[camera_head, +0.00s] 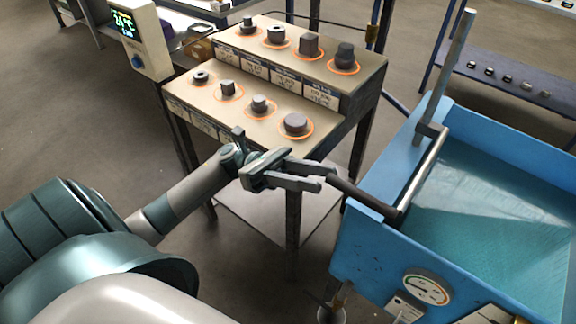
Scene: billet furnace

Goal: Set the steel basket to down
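The blue tank (372,158) stands at the right with blue-green liquid inside. I cannot make out a steel basket; the liquid shows no clear basket shape. A grey upright post (452,65) rises at the tank's left side. A grey bar runs along that side, and a dark handle (366,197) sticks out over the tank's edge to the left. My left gripper (327,178) points right, its two fingers apart, with the handle's free end at its fingertips. Whether they touch it cannot be told. My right gripper is out of view.
A stepped table (262,113) with several metal pieces in orange rings stands behind my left gripper. A display box (139,40) is at the upper left. The tank's front has a round gauge (426,288). A dark bench (500,77) stands behind the tank.

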